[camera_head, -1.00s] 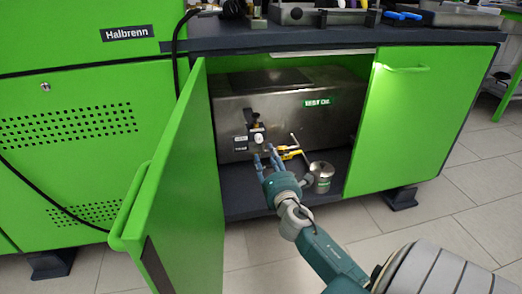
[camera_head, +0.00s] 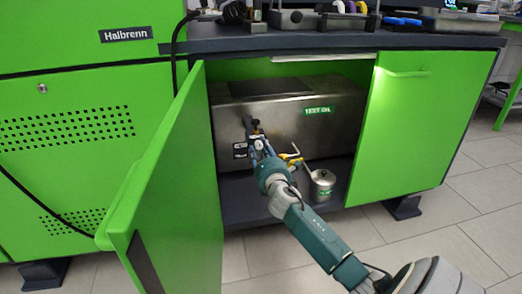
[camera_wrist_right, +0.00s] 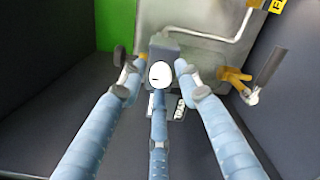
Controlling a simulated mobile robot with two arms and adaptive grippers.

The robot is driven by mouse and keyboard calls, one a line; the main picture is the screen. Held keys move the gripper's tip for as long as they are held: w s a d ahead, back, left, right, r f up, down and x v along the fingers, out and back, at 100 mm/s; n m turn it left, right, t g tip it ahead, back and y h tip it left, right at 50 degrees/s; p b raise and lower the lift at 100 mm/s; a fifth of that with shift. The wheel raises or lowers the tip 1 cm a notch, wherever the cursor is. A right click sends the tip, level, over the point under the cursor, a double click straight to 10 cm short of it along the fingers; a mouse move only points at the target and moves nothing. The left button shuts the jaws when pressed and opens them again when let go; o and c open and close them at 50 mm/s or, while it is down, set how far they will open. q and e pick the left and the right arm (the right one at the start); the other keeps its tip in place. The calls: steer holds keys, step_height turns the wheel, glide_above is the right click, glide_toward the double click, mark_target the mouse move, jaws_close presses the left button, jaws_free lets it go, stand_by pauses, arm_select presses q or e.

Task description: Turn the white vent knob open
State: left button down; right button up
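The white vent knob (camera_wrist_right: 160,74) shows in the right wrist view as a round white face with a dark mark, on the front of the steel TEST OIL tank (camera_head: 290,118). My right gripper (camera_wrist_right: 158,72) reaches into the open cabinet with its fingers spread around the knob, two at the sides and one below. The fingers look open; contact with the knob cannot be made out. My left gripper is not in view.
The open green door (camera_head: 170,185) stands left of my right arm. A yellow-handled valve (camera_head: 291,158) and a metal can (camera_head: 322,185) are just right of the gripper. The benchtop (camera_head: 330,38) with tools is above.

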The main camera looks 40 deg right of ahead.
jaws_close()
